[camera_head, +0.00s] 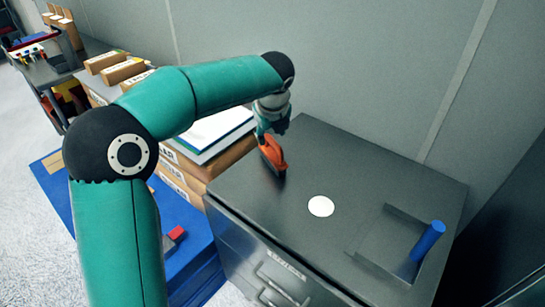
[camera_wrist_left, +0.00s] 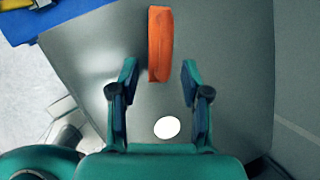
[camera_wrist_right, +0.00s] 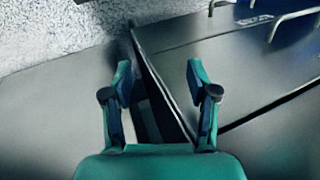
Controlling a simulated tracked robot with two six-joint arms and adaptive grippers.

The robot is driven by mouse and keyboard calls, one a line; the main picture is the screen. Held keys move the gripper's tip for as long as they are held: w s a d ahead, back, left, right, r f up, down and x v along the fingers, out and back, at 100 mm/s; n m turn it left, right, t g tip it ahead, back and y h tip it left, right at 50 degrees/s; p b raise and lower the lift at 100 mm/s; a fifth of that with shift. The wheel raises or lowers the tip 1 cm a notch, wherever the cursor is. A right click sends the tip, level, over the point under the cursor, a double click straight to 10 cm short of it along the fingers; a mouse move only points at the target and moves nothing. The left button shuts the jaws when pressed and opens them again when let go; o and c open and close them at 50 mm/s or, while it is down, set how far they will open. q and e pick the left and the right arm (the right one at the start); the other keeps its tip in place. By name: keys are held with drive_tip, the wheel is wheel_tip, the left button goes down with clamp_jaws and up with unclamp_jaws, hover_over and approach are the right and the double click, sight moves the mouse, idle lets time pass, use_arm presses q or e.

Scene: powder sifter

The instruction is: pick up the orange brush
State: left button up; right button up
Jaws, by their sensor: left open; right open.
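The orange brush (camera_head: 272,151) is on the left part of the dark cabinet top, just below my left gripper (camera_head: 272,122) in the head view. In the left wrist view the brush (camera_wrist_left: 160,44) appears as a long orange block, lying between and a little beyond the two fingertips. My left gripper (camera_wrist_left: 156,80) is open, with a finger on each side of the brush's line and a gap to each. My right gripper (camera_wrist_right: 157,82) is open and empty in the right wrist view, above dark surfaces. It is not seen in the head view.
The cabinet top (camera_head: 345,165) also bears a white disc (camera_head: 321,206) and a square recess with a blue cylinder (camera_head: 428,241) at its right. Stacked boxes with papers (camera_head: 215,133) stand left of the cabinet. A wall closes off the back.

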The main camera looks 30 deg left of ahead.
sight(273, 140)
use_arm(q)
drive_tip(key=x, duration=0.7)
drive_tip(key=shift+w, duration=0.4)
clamp_jaws()
